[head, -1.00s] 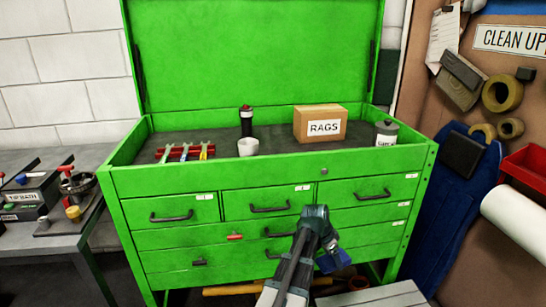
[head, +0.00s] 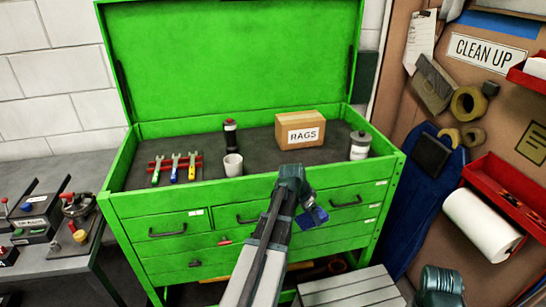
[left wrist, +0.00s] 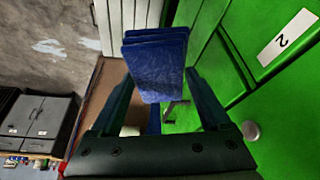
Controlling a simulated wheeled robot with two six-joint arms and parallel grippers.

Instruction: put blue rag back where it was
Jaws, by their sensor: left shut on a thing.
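The blue rag (head: 315,217) is a small folded dark-blue cloth in front of the green tool chest's drawers. My left gripper (head: 303,197) is shut on it; in the left wrist view the rag (left wrist: 155,65) shows as a folded stack between the fingers. A cardboard box labelled RAGS (head: 300,130) stands in the chest's open top tray, behind and above the gripper. Its inside cannot be seen. Part of my right arm's end (head: 440,287) shows at the lower right; its fingers cannot be made out.
The green chest (head: 140,205) has a raised lid. Its tray holds a white cup (head: 233,165), a dark bottle (head: 230,135), a grey can (head: 360,146) and several coloured tools on a red rack (head: 175,165). A paper roll (head: 482,225) hangs at right.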

